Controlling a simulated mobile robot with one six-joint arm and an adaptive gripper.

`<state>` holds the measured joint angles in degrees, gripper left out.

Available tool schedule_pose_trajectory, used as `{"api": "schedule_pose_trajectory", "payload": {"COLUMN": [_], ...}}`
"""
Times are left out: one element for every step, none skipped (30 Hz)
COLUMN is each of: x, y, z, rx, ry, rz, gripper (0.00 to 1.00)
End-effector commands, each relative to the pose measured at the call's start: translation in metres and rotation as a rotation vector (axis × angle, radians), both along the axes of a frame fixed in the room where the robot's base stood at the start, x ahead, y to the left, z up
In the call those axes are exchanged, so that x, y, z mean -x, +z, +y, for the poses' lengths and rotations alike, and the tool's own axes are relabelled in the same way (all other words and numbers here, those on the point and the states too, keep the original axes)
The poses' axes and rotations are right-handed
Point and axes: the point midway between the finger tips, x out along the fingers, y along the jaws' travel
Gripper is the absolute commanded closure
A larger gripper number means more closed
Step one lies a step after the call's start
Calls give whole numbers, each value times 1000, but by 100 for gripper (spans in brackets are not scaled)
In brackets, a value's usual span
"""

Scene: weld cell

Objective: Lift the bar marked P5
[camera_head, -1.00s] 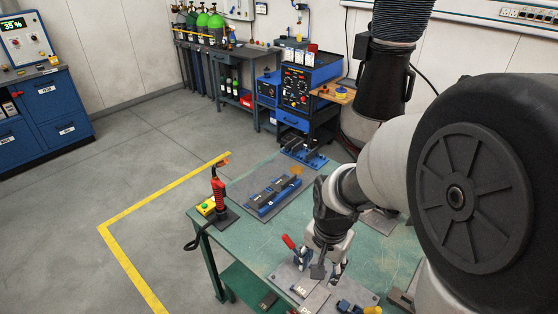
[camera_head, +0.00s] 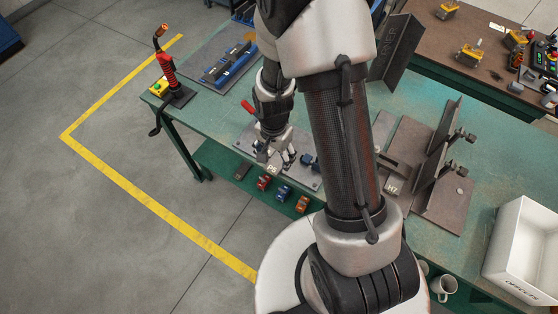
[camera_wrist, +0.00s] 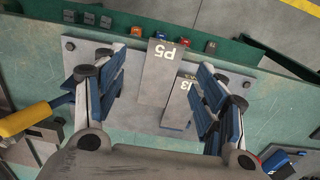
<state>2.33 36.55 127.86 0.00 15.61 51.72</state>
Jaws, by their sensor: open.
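The bar marked P5 (camera_wrist: 157,72) is a flat grey bar with a pale label, upside down in the wrist view. Its label end also shows in the head view (camera_head: 271,169), at the front edge of a grey plate on the green table. My gripper (camera_wrist: 162,60) is open, with one blue-padded finger on each side of the P5 bar. In the head view my gripper (camera_head: 277,155) points down just over that plate. A second grey bar (camera_wrist: 180,104), with a label ending in 3, lies beside P5, also between the fingers. Finger contact cannot be told.
A red-handled clamp (camera_head: 248,107) stands close left of my gripper. A fixture with upright plates (camera_head: 444,165) and a bar marked H7 (camera_head: 392,187) stand to the right. A white bin (camera_head: 525,250) is at the right.

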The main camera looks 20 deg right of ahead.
Motion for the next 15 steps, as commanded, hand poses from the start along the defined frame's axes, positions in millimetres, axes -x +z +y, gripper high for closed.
{"api": "schedule_pose_trajectory", "payload": {"x": [0,0,0,0,0,0,0,0,-1,-1,-1,-1,-1,-1,-2], "y": [-4,-5,-6,-7,-9,-12,-15,-19,-24,-29,-34,-41,-46,-50,-54], "z": [0,0,0,0,1,1,2,3,4,6,7,9,8,8,8], "rx": [0,0,0,0,0,0,0,0,0,0,0,0,0,0,0], "ry": [0,0,0,0,1,1,1,1,1,1,2,2,1,1,0], "rz": [0,0,0,0,0,1,1,1,1,1,2,3,3,1,1], "gripper": [35,35,35,35,35,35,35,35,35,35,35,35,35,35,35]}}
